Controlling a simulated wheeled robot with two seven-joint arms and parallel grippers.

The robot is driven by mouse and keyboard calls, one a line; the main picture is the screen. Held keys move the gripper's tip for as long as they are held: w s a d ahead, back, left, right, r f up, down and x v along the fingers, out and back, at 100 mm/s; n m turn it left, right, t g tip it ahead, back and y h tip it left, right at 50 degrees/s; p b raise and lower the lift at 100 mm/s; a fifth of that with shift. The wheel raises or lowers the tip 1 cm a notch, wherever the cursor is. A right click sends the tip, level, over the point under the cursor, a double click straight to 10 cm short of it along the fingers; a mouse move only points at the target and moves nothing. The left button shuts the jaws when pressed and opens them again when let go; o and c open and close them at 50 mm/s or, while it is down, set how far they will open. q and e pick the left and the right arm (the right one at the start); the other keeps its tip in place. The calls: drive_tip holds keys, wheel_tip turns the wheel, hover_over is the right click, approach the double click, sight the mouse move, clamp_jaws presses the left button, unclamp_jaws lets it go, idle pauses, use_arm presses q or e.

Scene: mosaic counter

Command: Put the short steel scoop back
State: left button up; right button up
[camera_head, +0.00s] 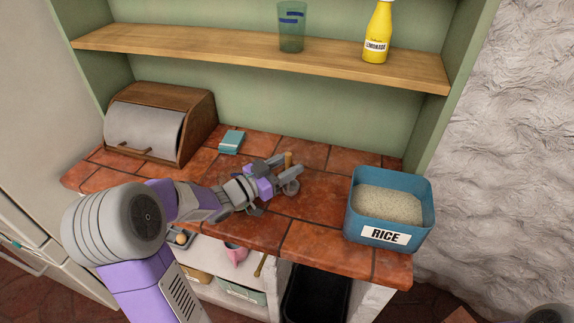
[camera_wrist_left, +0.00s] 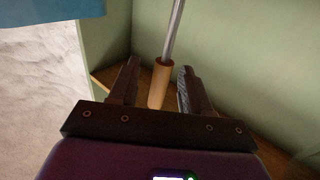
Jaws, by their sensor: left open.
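My left gripper (camera_head: 289,165) is over the tiled counter in the head view, jaws open. A scoop with a tan wooden handle (camera_head: 288,158) is at its fingertips; a grey rounded part just below may be its bowl, partly hidden by the gripper. In the left wrist view the handle (camera_wrist_left: 159,86) stands between the two open fingers (camera_wrist_left: 155,88), with a gap on each side. A thin steel shaft (camera_wrist_left: 175,32) runs up from it out of the picture. The blue rice bin (camera_head: 431,207), labelled RICE and filled with white grains, stands at the counter's right end.
A wooden bread box (camera_head: 192,110) stands at the left back, with a small teal item (camera_head: 231,141) beside it. A shelf (camera_head: 220,52) above holds a glass (camera_head: 291,28) and a lemonade bottle (camera_head: 377,35). Lower shelves hold a pink jug (camera_head: 236,254). Tiles between gripper and bin are clear.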

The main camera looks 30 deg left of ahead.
use_arm(q)
drive_tip(key=shift+r, duration=0.35)
drive_tip(key=p+v, duration=0.1)
drive_tip(key=v, duration=1.1)
drive_tip(key=shift+f+p, duration=0.15)
drive_tip(key=shift+p, duration=0.25)
